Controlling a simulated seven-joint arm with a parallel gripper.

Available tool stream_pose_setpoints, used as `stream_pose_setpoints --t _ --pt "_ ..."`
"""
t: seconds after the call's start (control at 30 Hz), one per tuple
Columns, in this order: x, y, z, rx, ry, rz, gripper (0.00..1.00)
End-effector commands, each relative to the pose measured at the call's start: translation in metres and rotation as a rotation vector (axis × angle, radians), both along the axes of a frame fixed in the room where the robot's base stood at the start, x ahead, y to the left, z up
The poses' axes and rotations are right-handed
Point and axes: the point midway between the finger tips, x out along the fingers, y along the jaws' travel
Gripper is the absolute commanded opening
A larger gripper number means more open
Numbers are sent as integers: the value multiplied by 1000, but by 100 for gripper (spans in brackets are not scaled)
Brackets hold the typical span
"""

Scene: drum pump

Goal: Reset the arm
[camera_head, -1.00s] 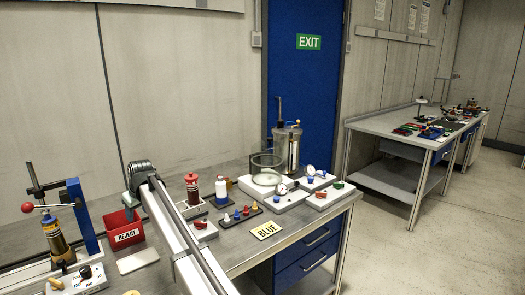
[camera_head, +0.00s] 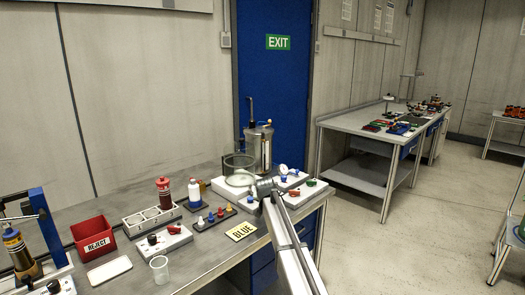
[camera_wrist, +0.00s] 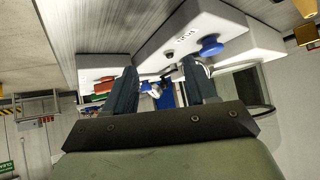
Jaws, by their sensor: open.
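My arm reaches in from the lower right in the head view, its end beside the white base of a clear glass chamber (camera_head: 239,168). The fingertips are too small to make out there. In the wrist view my gripper (camera_wrist: 160,86) shows two dark fingers spread apart with nothing held between them. Past the fingers, in a strongly tilted view, are a white box with a blue knob (camera_wrist: 210,46) and the clear glass cylinder (camera_wrist: 242,88). Whether any finger touches them cannot be told.
On the bench stand a red REJECT bin (camera_head: 93,238), a dark red bottle (camera_head: 164,192), a white bottle (camera_head: 194,193), a clear cup (camera_head: 160,269), a yellow BLUE card (camera_head: 241,231) and a metal drum (camera_head: 259,146). Floor is open between this bench and the far table (camera_head: 345,122).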

Motion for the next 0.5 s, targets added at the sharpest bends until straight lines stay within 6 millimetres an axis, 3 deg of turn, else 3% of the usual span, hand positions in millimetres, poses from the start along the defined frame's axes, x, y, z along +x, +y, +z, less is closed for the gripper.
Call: stream_pose_setpoints --t 0.03,0.2,0.4,0.5 --pt "1 -34 -5 10 -17 -51 56" --pt "6 -118 -11 49 -81 -188 56" --pt "-4 -186 -29 77 -113 -295 56" --pt "-22 -194 -56 76 -71 -311 56"
